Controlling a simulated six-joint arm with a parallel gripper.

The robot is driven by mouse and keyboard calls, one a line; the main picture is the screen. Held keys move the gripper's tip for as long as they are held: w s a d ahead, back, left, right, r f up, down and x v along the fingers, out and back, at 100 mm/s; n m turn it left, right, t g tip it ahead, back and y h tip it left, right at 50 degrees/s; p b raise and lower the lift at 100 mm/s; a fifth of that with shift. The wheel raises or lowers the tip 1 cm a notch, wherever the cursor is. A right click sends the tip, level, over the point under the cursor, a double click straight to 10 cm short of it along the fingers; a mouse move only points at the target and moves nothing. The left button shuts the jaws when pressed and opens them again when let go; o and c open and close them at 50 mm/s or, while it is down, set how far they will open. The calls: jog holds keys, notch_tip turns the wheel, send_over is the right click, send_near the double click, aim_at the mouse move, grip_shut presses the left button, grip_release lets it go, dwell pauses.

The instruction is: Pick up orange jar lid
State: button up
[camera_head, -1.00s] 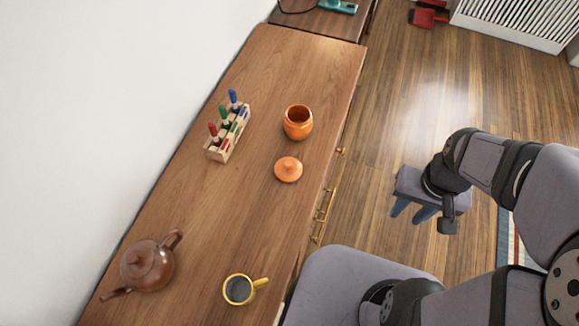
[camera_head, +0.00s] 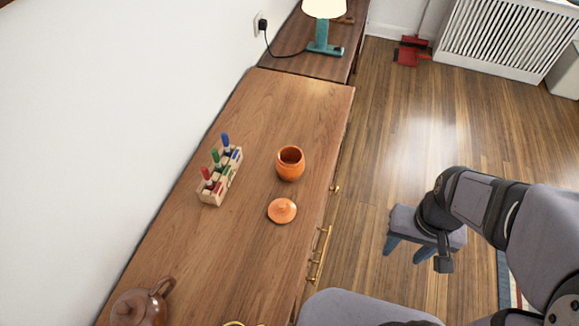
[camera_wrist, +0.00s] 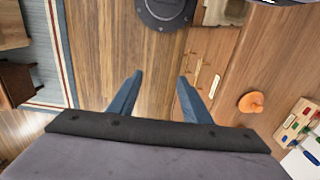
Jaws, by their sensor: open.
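The orange jar lid (camera_head: 282,210) lies on the wooden cabinet top, knob up, just in front of the open orange jar (camera_head: 290,163). The lid also shows in the wrist view (camera_wrist: 251,102), right of my fingers. My gripper (camera_head: 409,250) hangs over the floor to the right of the cabinet, well apart from the lid. In the wrist view its two blue fingers (camera_wrist: 160,82) are spread apart with nothing between them, over the wooden floor.
A wooden rack (camera_head: 221,178) with red, green and blue markers stands left of the lid. A brown teapot (camera_head: 142,305) stands at the near left. A yellow mug's rim (camera_head: 233,323) barely shows. Brass handles (camera_head: 319,256) stick out from the cabinet front. A teal lamp (camera_head: 324,35) stands behind.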

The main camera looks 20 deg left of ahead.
jog(key=o, duration=0.8)
jog(key=shift+o, duration=0.2)
